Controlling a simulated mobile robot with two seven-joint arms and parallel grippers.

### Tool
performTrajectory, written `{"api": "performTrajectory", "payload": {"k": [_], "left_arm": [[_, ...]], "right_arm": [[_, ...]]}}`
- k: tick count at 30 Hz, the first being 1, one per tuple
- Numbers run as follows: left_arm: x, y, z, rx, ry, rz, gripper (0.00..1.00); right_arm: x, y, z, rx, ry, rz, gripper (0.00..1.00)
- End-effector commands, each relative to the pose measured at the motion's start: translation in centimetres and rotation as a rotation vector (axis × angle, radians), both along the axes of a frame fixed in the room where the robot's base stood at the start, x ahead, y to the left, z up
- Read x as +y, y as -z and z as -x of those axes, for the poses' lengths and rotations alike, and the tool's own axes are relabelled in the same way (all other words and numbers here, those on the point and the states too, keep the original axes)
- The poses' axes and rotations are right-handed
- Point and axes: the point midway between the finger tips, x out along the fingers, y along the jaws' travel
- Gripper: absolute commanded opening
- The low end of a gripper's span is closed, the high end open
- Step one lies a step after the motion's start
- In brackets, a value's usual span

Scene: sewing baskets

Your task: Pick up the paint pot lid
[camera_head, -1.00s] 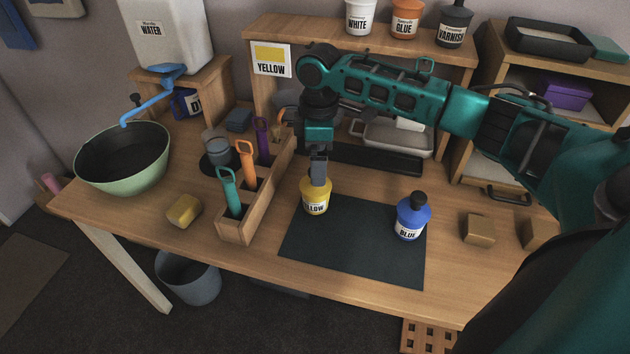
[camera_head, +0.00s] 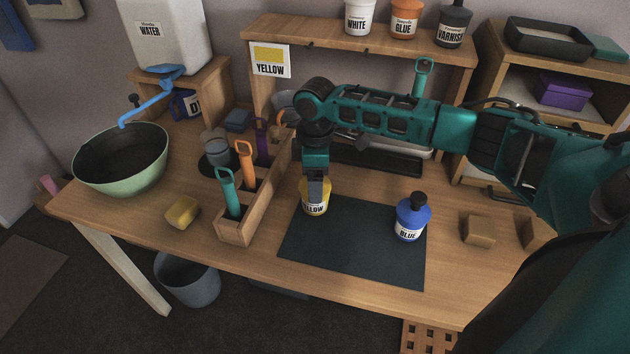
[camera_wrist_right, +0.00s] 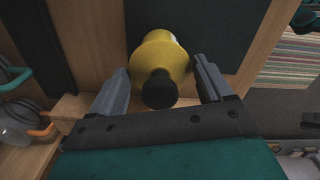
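The yellow paint pot (camera_head: 314,204) stands upright at the back left edge of the dark mat (camera_head: 350,250). My right gripper (camera_head: 316,188) points down over the pot. In the right wrist view my right gripper (camera_wrist_right: 169,86) is open, with one finger on each side of the lid and visible gaps. My left gripper is not in view.
A wooden tool rack (camera_head: 238,231) with colored handles stands close left of the yellow pot. A yellow sponge (camera_head: 182,212) and a green bowl (camera_head: 122,160) are further left. Wooden blocks (camera_head: 478,230) lie on the right. The mat's front is clear.

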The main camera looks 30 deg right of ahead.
Motion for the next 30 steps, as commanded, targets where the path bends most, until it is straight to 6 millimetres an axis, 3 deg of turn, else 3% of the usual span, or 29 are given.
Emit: {"api": "performTrajectory", "payload": {"k": [10,19,23,30], "left_arm": [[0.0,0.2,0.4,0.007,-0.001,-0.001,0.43],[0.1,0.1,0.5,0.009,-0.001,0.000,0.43],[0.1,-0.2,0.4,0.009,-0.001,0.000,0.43],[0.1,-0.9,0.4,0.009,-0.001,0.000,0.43]], "right_arm": [[0.0,0.0,0.0,0.000,0.000,0.000,0.46],[0.0,-0.7,-0.1,-0.001,0.000,0.000,0.46],[0.0,-2.6,-0.1,-0.004,-0.001,0.000,0.46],[0.0,-9.3,-0.1,-0.007,-0.001,-0.001,0.46]]}}
